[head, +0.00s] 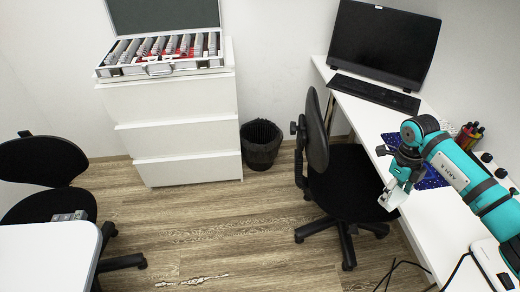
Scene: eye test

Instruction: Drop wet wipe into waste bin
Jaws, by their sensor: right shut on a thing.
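The waste bin (261,153) is black and stands upright on the floor, between the white drawer cabinet and the office chair. Its inside is dark, and I cannot tell what it holds. My right gripper (398,181) is at the right, over the front edge of the desk and well apart from the bin. It is shut on a small white thing (392,196), which looks like the wet wipe. My left gripper is not in view.
A black office chair (345,185) stands between my right gripper and the bin. The white desk (440,215) holds a monitor (383,42), a keyboard (374,94), a blue mat (432,178) and a pen holder (468,136). The white cabinet (185,131) bears an open case. Wooden floor (220,215) is mostly clear.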

